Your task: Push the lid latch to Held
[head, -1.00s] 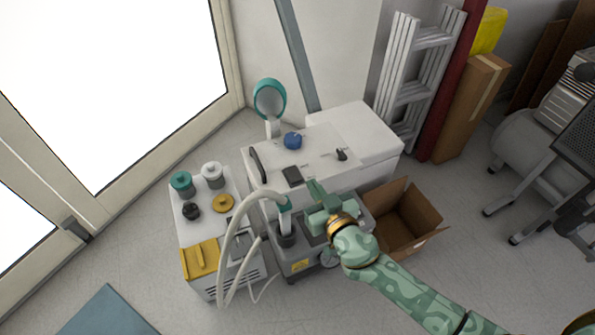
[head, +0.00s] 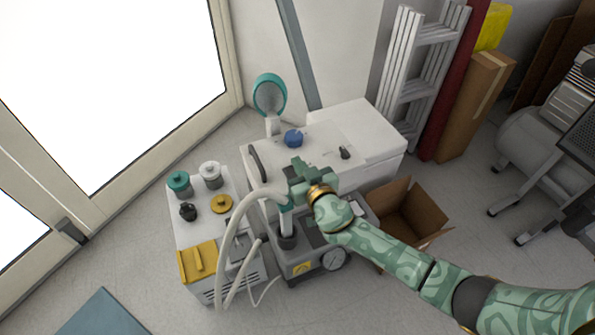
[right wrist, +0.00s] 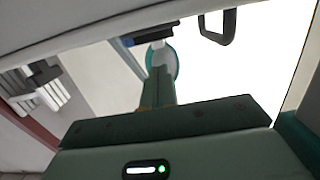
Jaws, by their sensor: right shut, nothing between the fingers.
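The white unit (head: 274,168) has a blue knob (head: 293,138), a black bar handle (head: 257,163) and a small black lever (head: 345,153) on top. I cannot tell for sure which part is the lid latch. A dark square part on its front top edge is hidden behind my right gripper (head: 297,172). That gripper is shut and empty, over the unit's front edge; contact cannot be told. My left gripper is not in view.
A pale hose (head: 232,240) and a grey pump with a gauge (head: 333,259) stand in front of the unit. A white cabinet (head: 208,235) with knobs is at left. An open cardboard box (head: 412,218) and a ladder (head: 412,75) are at right.

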